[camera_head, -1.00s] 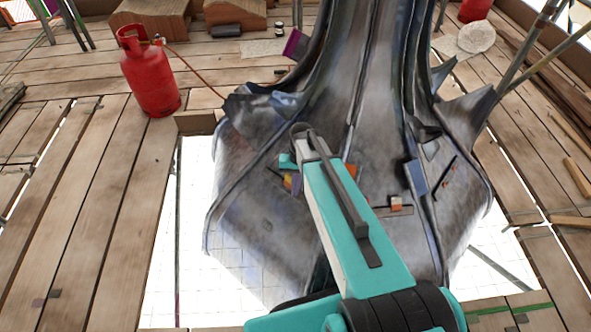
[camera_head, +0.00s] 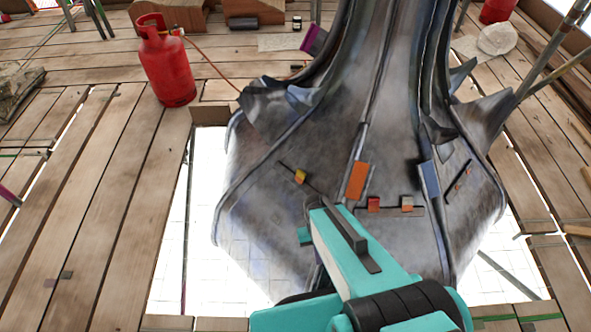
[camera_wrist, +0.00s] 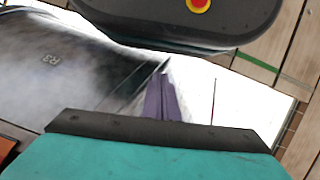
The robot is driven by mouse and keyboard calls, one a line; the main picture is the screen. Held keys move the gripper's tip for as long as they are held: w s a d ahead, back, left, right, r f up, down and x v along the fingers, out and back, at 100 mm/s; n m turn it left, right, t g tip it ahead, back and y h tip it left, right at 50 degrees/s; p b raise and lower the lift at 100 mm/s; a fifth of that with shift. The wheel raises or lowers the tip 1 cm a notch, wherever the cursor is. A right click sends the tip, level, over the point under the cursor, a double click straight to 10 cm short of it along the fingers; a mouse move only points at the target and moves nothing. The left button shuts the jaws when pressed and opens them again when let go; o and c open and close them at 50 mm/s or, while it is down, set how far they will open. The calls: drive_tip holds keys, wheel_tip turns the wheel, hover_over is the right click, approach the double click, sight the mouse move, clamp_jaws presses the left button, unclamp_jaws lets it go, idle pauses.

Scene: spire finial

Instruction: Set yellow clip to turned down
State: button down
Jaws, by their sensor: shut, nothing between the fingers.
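The yellow clip (camera_head: 300,176) is a small yellow tab with an orange-red part, on a dark seam of the grey metal spire base, left of the middle in the head view. It looks tilted; I cannot tell which way it is turned. My gripper shows in the wrist view as two narrow purple-grey fingers (camera_wrist: 161,98), side by side and shut with nothing between them. They are over the pale gap beyond the metal's edge, apart from the clip. In the head view my teal arm reaches up below the clip, and the fingers are hidden.
A large orange clip (camera_head: 357,180), a red clip (camera_head: 374,204) and an orange clip (camera_head: 407,203) sit right of the yellow one. A blue-grey tab (camera_head: 430,179) stands farther right. A red gas bottle (camera_head: 167,62) with a hose stands on planks at the back left.

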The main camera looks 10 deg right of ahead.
drive_tip(key=s+f+g, duration=0.1)
drive_tip(key=s+f, duration=0.2)
drive_tip(key=s, duration=0.3)
drive_tip(key=shift+s, duration=0.1)
drive_tip(key=shift+s, duration=0.15)
